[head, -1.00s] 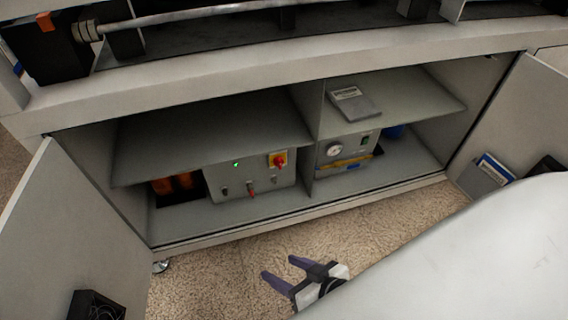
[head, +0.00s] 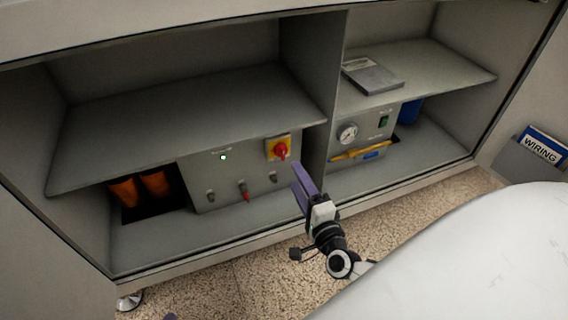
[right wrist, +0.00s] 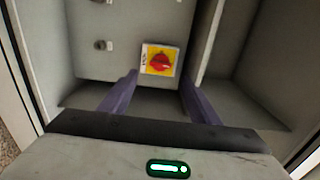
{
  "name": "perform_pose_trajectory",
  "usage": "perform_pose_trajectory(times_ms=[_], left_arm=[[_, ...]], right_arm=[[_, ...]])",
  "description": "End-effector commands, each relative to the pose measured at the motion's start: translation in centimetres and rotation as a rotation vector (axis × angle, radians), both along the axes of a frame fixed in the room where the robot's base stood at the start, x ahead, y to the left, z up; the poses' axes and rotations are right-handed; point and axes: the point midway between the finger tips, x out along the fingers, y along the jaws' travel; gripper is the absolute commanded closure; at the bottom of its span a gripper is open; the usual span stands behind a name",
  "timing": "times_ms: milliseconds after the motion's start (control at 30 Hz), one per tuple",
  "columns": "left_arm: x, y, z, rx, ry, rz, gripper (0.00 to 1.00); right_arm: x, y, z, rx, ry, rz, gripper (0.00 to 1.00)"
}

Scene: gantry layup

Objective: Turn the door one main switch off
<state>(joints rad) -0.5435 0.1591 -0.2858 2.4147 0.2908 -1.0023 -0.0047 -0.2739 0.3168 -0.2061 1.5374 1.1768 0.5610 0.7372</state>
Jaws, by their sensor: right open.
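The main switch (head: 281,150) is a red rotary knob on a yellow plate, at the upper right of a grey control box (head: 225,180) in the left bay of the open cabinet. A small green light (head: 223,157) glows on the box. My right gripper (head: 303,180) is just below and right of the switch in the head view. In the right wrist view the switch (right wrist: 160,61) lies ahead, between and beyond the open purple fingers (right wrist: 151,92), which look apart from it and empty.
A divider (head: 333,105) stands right of the switch, and a shelf (head: 190,120) hangs above the box. The right bay holds a gauge unit (head: 362,135) with a yellow bar. Orange items (head: 140,188) sit at the left. The cabinet's front is open.

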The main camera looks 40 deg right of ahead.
Motion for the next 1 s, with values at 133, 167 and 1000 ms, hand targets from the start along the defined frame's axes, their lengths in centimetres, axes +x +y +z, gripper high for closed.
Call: perform_pose_trajectory(times_ms=[133, 167, 1000], left_arm=[[0.1, -0.4, 0.3, -0.029, -0.02, -0.001, 0.69], [0.1, -0.4, 0.5, -0.034, -0.025, 0.0, 0.69], [0.2, -1.1, 1.9, -0.092, -0.063, -0.003, 0.69]], right_arm=[[2.9, -0.7, 0.0, -0.002, -0.005, 0.0, 0.44], [3.5, -0.8, 0.0, -0.002, -0.006, 0.0, 0.44], [8.3, -1.9, 0.1, -0.004, 0.001, 0.003, 0.69]])
